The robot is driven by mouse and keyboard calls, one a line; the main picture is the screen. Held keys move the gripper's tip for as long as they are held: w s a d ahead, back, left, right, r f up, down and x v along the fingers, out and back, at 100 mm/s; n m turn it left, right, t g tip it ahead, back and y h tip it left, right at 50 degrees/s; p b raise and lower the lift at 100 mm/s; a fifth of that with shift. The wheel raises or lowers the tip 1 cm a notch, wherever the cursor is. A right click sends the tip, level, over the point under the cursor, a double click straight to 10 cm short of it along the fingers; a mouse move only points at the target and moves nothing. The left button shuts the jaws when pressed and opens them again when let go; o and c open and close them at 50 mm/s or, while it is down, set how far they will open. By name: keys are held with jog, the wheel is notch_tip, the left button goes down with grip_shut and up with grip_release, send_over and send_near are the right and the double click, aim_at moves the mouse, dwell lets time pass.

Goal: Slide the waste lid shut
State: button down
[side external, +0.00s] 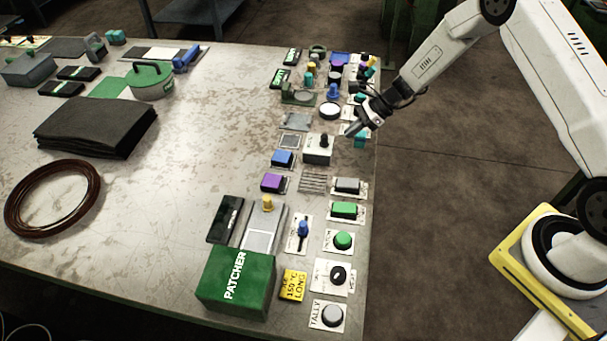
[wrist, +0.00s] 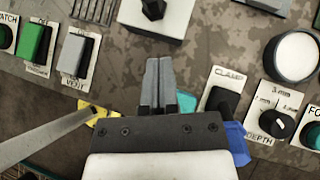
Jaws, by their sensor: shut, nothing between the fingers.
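My gripper (side external: 353,131) is shut and empty, pointing down over the right edge of the bench; its closed fingers also show in the wrist view (wrist: 158,65). No label reading "waste" is legible, so I cannot tell which part is the waste lid. A pale box with a dark knob (side external: 317,153) stands left of my gripper in the side view; it shows at the top of the wrist view (wrist: 148,24). A teal part (side external: 360,141) lies by my fingers and is partly hidden behind them in the wrist view (wrist: 186,102). A grey flat plate (side external: 297,121) lies farther left.
A CLAMP switch (wrist: 222,100), a DEPTH dial (wrist: 280,122) and a round white-topped part (wrist: 293,55) sit close by. Green (side external: 344,210) and grey (side external: 348,186) switches line the bench edge. A green PATCHER box (side external: 236,281) stands nearer. The bench's middle (side external: 205,165) is clear.

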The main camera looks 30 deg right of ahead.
jog(key=v, duration=0.9)
jog(key=shift+r, duration=0.35)
jog(key=shift+s+d, duration=0.1)
jog(key=shift+d, duration=0.05)
jog(key=s+a+r+n+h, duration=0.2)
jog(key=s+n, duration=0.5)
jog(key=s+a+r+n+h, duration=0.3)
jog(key=s+n, duration=0.3)
jog(key=n, duration=0.2)
jog(key=s+a+r+n+h, duration=0.3)
jog(key=s+n, duration=0.4)
jog(key=shift+s+a+r+n+g, duration=0.25)
jog(key=shift+s+n+g, duration=0.05)
jog(key=shift+s+g, duration=0.1)
